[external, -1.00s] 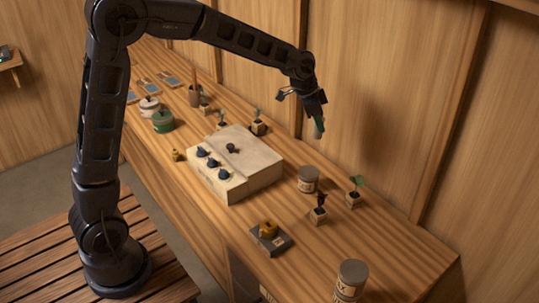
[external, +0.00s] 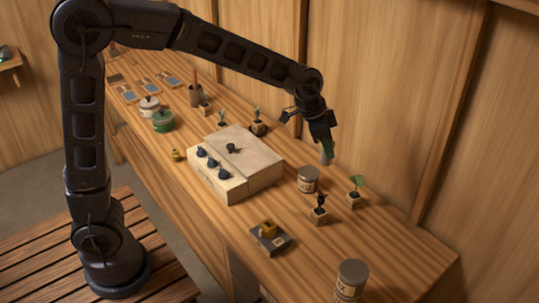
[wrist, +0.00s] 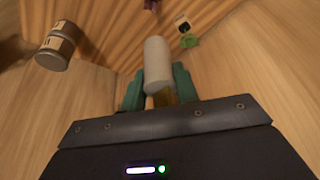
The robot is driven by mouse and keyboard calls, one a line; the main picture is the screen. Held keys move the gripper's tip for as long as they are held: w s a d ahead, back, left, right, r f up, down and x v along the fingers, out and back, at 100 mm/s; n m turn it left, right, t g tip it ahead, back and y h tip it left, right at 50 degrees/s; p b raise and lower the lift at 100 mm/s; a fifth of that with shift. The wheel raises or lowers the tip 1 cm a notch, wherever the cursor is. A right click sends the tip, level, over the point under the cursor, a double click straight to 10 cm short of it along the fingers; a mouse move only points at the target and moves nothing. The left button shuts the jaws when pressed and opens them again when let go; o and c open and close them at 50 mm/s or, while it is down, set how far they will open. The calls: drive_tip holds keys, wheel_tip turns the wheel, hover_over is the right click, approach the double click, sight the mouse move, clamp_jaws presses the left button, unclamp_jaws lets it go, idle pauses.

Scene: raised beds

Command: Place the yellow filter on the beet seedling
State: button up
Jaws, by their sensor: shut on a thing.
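My gripper (external: 327,152) is in the air above the bench, behind and right of a tin. I cannot tell whether this is the yellow filter. A dark-leaved seedling (external: 320,202), possibly the beet, stands in a small pot below the gripper and to its left. A green-leaved seedling (external: 356,183) stands to its right.
The tin (external: 308,180) stands close to the dark seedling; another tin (external: 352,278) is at the front. The wall (external: 390,100) runs along the back.

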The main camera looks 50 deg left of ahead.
wheel_tip(320, 180, down, 19)
drive_tip(key=shift+f, duration=0.1)
idle(0.5)
drive_tip(key=shift+f, duration=0.2)
drive_tip(key=o, duration=1)
drive_tip(key=shift+c, duration=0.2)
drive_tip(key=shift+r, duration=0.1)
drive_tip(key=shift+r, duration=0.25)
drive_tip(key=v, duration=1.2)
drive_tip(key=s+a+r+n, duration=0.3)
drive_tip(key=s+a+r, duration=0.75)
drive_tip(key=s, duration=0.35)
drive_tip(key=s+a+r+n+y, duration=0.1)
drive_tip(key=s+a, duration=0.3)
drive_tip(key=s, duration=0.5)
drive_tip(key=s+a+r+n+t+y, duration=0.1)
drive_tip(key=s+a+n, duration=0.2)
drive_tip(key=s, duration=0.6)
drive_tip(key=shift+a+n+y, duration=0.4)
drive_tip(key=shift+a, duration=0.45)
